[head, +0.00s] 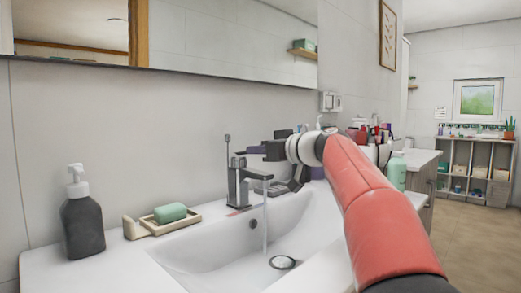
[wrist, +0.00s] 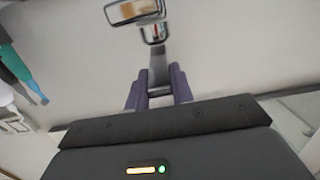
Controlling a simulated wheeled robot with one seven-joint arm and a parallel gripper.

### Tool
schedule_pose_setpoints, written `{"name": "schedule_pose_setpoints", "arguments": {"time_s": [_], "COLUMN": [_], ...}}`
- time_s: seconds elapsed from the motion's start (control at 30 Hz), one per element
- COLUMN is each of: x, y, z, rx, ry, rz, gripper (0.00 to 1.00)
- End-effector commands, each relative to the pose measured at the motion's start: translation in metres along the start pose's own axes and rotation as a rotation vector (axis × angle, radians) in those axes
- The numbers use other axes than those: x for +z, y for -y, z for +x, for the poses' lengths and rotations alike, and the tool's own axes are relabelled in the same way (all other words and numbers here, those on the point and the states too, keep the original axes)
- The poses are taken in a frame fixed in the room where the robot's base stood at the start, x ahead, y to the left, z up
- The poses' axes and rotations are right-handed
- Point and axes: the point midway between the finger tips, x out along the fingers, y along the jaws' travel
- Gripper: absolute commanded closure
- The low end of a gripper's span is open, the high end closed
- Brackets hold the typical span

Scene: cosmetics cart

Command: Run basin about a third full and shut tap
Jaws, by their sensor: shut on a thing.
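The tap (head: 237,185) is a dark grey metal mixer at the back rim of the white basin (head: 190,252). A thin stream of water (head: 264,215) falls from its spout into the basin. The drain (head: 282,262) shows at the bottom; I cannot make out the water level. My gripper (head: 258,150) reaches in from the right at the top of the tap. In the wrist view its purple fingers (wrist: 158,92) are shut on a grey metal part, apparently the tap handle (wrist: 158,66). The arm hides the right part of the basin.
A dark soap dispenser (head: 80,215) and a tray (head: 150,228) with green soap (head: 170,212) stand left of the basin. A mirror (head: 230,38) hangs above. A green bottle (head: 396,170) and other cosmetics stand behind my arm. Open floor (head: 480,235) lies at the right.

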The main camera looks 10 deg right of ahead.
Motion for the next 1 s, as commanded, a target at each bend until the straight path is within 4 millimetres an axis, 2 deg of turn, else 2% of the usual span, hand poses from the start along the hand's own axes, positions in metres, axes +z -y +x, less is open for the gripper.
{"name": "schedule_pose_setpoints", "arguments": {"time_s": [0.03,0.4,0.97,1.0], "x": [-0.009,-0.024,-0.026,-0.026], "y": [0.002,0.002,0.002,0.002], "z": [0.001,0.008,0.007,0.007], "rx": [-0.006,-0.011,0.0,0.0], "ry": [0.032,0.211,0.265,0.265], "rz": [-0.005,-0.005,0.002,0.002], "gripper": [1.0,1.0,1.0,0.75]}}
